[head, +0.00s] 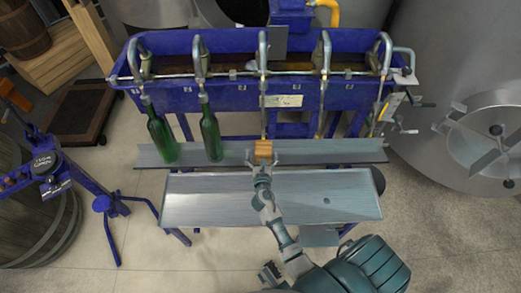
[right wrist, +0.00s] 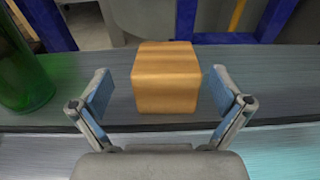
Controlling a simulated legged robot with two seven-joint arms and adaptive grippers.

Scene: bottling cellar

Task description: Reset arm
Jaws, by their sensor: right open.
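My right gripper (head: 263,164) is open at the middle of the narrow grey shelf (head: 330,152). A small wooden block (head: 263,149) with light and dark bands stands on that shelf just beyond the fingertips. In the right wrist view the block (right wrist: 166,78) is upright and centred ahead of the open fingers (right wrist: 160,92), with a visible gap on each side. The fingers do not appear to touch it. My left gripper is not in view.
A grey lower tray (head: 335,200) is bare. A blue corking stand (head: 85,185) is at left, a steel tank (head: 450,60) at right.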

